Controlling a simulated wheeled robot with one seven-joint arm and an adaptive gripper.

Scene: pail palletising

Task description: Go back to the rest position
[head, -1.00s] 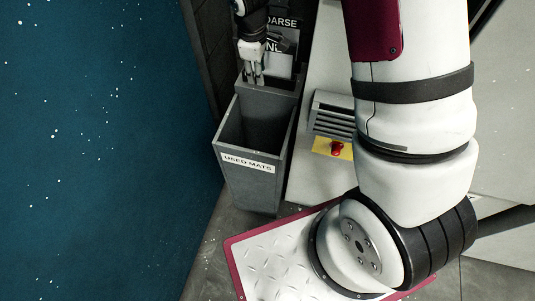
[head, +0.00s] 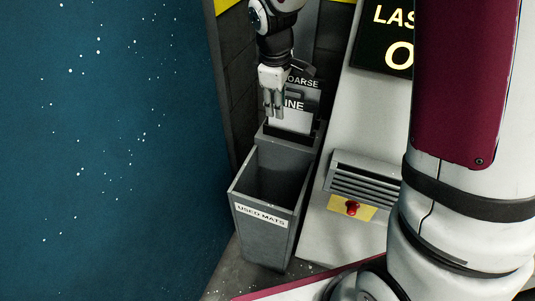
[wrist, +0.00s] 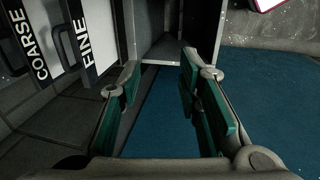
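My gripper (head: 273,112) hangs at the upper middle of the head view, pointing down. It is above the back of the grey "USED MATS" bin (head: 264,245), in front of the rack with the "COARSE" and "FINE" labels (head: 293,105). In the wrist view my gripper (wrist: 160,85) has its two green-padded fingers wide apart. Nothing is between them but blue surface behind. The bin's inside looks dark and its bottom cannot be made out.
A white cabinet (head: 345,235) with a grey vent (head: 370,178) and a red button (head: 352,207) on yellow stands right of the bin. A lit sign (head: 395,40) is above it. A speckled blue surface (head: 110,150) fills the left.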

